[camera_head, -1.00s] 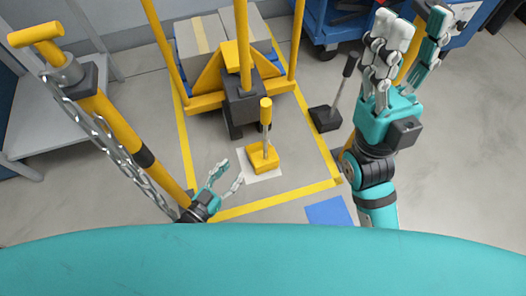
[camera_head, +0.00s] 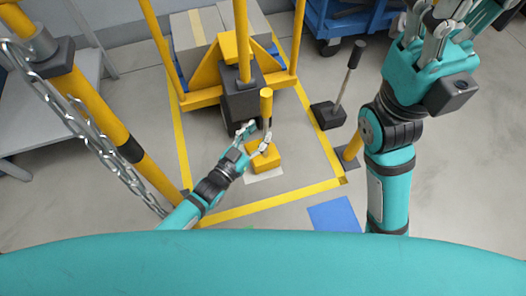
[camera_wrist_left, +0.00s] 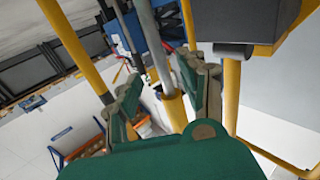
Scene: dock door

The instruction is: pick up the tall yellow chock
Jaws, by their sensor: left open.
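The tall yellow chock (camera_head: 266,159) stands on a white patch of floor in the head view. It has a wedge base and an upright handle with a pale stem and a yellow grip. My left gripper (camera_head: 257,136) is open, with its fingers beside the stem, just above the base. In the left wrist view, my open fingers (camera_wrist_left: 165,100) flank a pale upright rod (camera_wrist_left: 161,65), probably that stem; I cannot tell whether they touch it. My right gripper (camera_head: 452,22) is raised at the upper right, partly cut off by the frame edge.
A dark chock (camera_head: 327,115) with a tall handle stands to the right. A yellow frame (camera_head: 207,97) with boxes stands behind. A yellow post with a chain (camera_head: 92,130) is at left.

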